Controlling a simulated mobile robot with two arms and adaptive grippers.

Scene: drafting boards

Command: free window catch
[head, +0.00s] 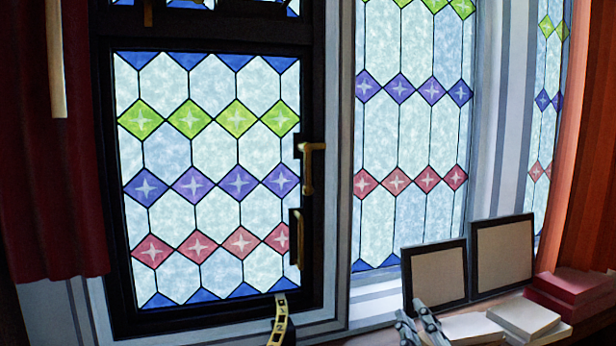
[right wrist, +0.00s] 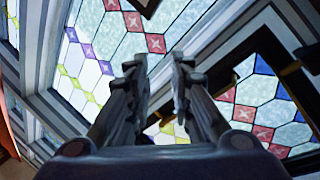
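The window (head: 210,180) has a black frame and leaded glass in green, purple and red diamonds. A brass catch handle (head: 309,168) is on the right side of its frame, with a second brass piece (head: 299,240) below it. My right gripper (head: 421,326) shows at the lower edge of the head view, below and right of the catch and apart from it. In the right wrist view its two grey fingers (right wrist: 159,75) are apart with nothing between them. The glass and dark frame lie beyond them, tilted. My left gripper is not in view.
A brass stay with holes (head: 280,318) projects at the window's bottom. Two dark-framed panels (head: 435,274) (head: 502,255) lean on the sill at right, beside red books (head: 578,288) and pale blocks (head: 523,316). Red curtains (head: 45,200) hang at left, orange ones (head: 588,150) at right.

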